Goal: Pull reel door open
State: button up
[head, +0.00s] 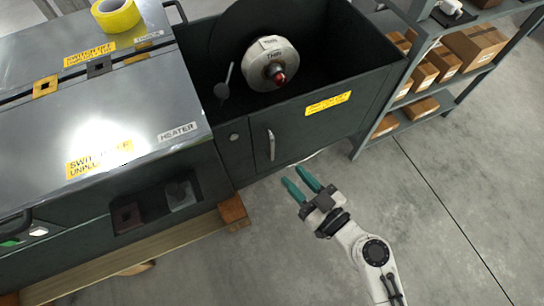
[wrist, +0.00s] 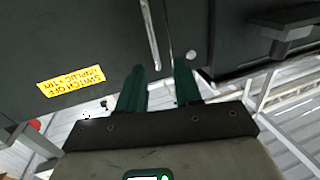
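The reel door (head: 310,132) is a dark green front panel on the open-topped reel bin. It looks closed, flush with the cabinet front. Its upright metal handle (head: 271,145) is near its left edge. In the wrist view the handle (wrist: 150,38) shows just beyond my fingers, near a seam. My gripper (head: 294,177) is open, its two teal fingers apart and pointing at the door front. It is empty and appears apart from the handle, below and right of it in the head view. The wrist view shows both fingertips (wrist: 158,68) with a gap between them.
A white reel (head: 268,64) with a red hub sits in the bin. The metal-topped machine (head: 110,110) stands left, with yellow tape (head: 116,14) on it. A wooden block (head: 233,210) is below. A shelf with boxes (head: 474,45) is right. Floor in front is clear.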

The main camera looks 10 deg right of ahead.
aim_at(273, 150)
jog(key=shift+m+t+h, duration=0.3)
jog(key=x, duration=0.3)
jog(key=p+x, duration=0.1)
jog(key=x, duration=0.3)
jog(key=f+p+x, duration=0.1)
jog(key=x, duration=0.3)
jog(key=shift+w+d, duration=0.1)
jog(key=shift+d, duration=0.1)
grip_shut()
